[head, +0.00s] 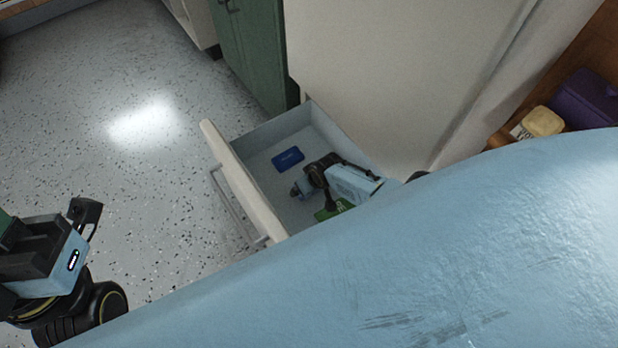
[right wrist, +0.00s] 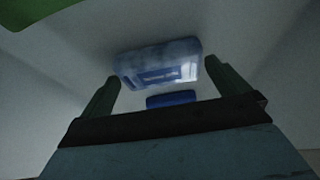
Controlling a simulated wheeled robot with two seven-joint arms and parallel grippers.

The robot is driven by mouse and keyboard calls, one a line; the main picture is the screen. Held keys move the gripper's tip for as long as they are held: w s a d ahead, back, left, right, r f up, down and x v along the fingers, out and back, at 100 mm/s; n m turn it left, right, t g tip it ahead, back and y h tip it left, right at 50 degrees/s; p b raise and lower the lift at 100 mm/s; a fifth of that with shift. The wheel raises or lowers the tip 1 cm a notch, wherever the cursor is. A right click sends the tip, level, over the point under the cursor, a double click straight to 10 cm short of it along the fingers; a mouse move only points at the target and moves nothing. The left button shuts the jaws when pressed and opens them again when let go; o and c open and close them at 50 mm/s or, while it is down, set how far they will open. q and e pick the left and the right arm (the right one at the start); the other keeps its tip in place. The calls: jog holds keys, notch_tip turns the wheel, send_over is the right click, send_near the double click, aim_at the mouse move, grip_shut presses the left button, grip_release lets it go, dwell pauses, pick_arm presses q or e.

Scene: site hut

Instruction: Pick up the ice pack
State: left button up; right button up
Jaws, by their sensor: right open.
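The ice pack (right wrist: 158,63) is a pale blue, slightly clear pack with a printed label in the right wrist view. It lies on the drawer floor, ahead of and between my right gripper's fingers. My right gripper (right wrist: 166,84) is open, and I see no finger touching the pack. In the head view, my right gripper (head: 312,195) reaches down inside the open drawer (head: 242,182) and largely hides the pack. My left gripper (head: 85,222) is at the lower left, above the floor and away from the drawer; its jaw opening is unclear.
A darker blue box (head: 288,158) lies in the drawer, also showing beyond the pack in the wrist view (right wrist: 171,99). A green item (head: 335,209) lies near my right gripper. A yellow item (head: 541,122) and purple item (head: 585,98) sit on the right. Floor left is clear.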

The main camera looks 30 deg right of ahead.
jog(key=shift+f, duration=0.1)
jog(key=c, duration=0.8)
jog(key=shift+o, duration=0.2)
